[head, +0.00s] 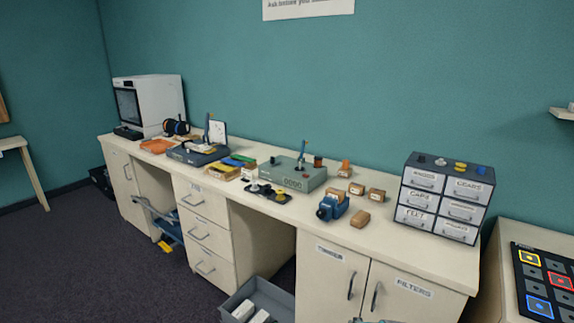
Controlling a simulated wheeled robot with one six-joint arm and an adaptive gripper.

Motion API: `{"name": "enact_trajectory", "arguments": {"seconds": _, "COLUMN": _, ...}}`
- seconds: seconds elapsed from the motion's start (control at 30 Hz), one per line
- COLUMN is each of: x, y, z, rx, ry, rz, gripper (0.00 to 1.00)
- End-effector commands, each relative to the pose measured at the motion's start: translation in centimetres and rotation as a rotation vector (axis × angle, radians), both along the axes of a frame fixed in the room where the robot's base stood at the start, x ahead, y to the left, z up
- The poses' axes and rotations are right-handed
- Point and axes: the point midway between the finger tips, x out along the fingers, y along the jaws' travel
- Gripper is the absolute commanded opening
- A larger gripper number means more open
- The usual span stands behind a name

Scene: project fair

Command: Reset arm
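My gripper does not show clearly in the head view. No fingertips are visible, and nothing held can be seen. The long cream workbench (395,238) runs along the teal wall in front of me.
The bench holds a grey machine (292,178), a blue device (332,207), small brown boxes and a labelled drawer unit (445,197). A grey bin (258,298) stands below. A button panel (548,280) is at right. Dark carpet (95,265) is open at left.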

Motion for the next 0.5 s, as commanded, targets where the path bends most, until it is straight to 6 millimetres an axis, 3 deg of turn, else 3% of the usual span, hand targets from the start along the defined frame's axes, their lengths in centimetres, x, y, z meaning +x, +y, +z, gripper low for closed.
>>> {"name": "enact_trajectory", "arguments": {"seconds": 0.03, "x": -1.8, "y": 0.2, "z": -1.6, "rx": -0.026, "ry": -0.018, "rz": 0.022, "gripper": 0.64}}
{"name": "enact_trajectory", "arguments": {"seconds": 0.2, "x": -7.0, "y": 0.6, "z": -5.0, "rx": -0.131, "ry": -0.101, "rz": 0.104, "gripper": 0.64}}
{"name": "enact_trajectory", "arguments": {"seconds": 0.5, "x": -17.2, "y": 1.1, "z": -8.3, "rx": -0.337, "ry": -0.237, "rz": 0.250, "gripper": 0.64}}
